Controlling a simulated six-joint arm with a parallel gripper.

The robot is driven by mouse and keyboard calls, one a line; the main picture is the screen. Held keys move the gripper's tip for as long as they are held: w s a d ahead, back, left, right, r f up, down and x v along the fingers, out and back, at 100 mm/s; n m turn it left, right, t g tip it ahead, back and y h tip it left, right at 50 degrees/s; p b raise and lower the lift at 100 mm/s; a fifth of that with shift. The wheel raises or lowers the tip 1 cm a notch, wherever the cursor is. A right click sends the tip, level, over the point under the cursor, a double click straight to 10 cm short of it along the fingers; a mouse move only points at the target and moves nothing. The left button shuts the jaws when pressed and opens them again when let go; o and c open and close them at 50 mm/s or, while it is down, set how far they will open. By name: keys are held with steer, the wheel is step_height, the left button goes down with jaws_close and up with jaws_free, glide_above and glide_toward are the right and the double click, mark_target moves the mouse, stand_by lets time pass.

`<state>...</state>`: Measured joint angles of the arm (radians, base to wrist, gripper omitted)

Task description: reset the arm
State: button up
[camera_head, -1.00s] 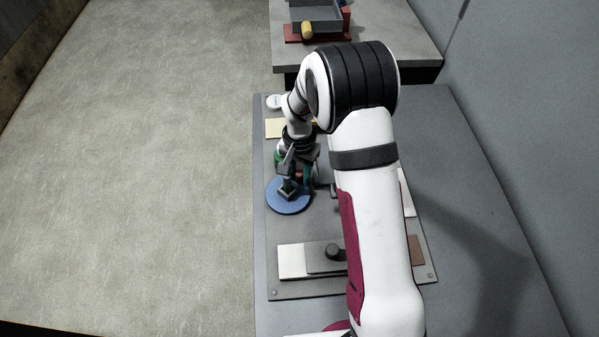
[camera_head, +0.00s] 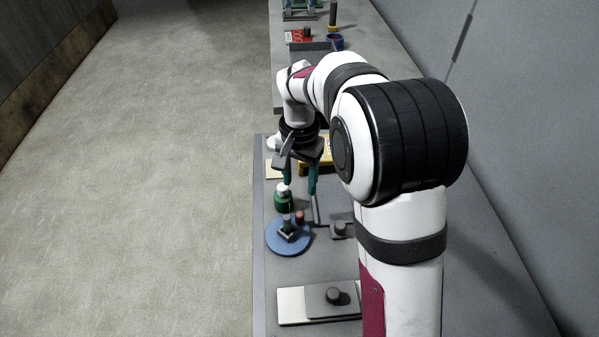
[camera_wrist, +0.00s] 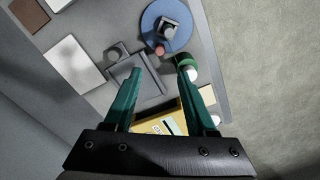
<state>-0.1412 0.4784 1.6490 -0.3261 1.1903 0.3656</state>
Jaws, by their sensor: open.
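My gripper (camera_head: 300,189) hangs from my bent arm above the grey table, over the area behind the blue disc. Its two teal fingers are apart, with nothing between them; they also show in the wrist view (camera_wrist: 157,72). My arm hides part of the table.
A yellow box (camera_head: 315,168) is behind the gripper. A farther bench holds a red item (camera_head: 298,36) and a blue cup (camera_head: 334,41). A wall stands right; open floor lies left.

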step_height(320, 180, up, 2)
steer(key=shift+r, duration=0.1)
stand_by(0.4)
steer(key=s+d+r, duration=0.2)
steer(key=s+r, duration=0.3)
steer(key=s, duration=0.7)
steer(key=s+f+y, duration=0.1)
steer(key=s+f, duration=0.1)
steer(key=s, duration=1.4)
steer(key=shift+s+d+n+y, duration=0.25)
steer(key=shift+s+n+y, duration=0.05)
steer(key=shift+n+y, duration=0.1)
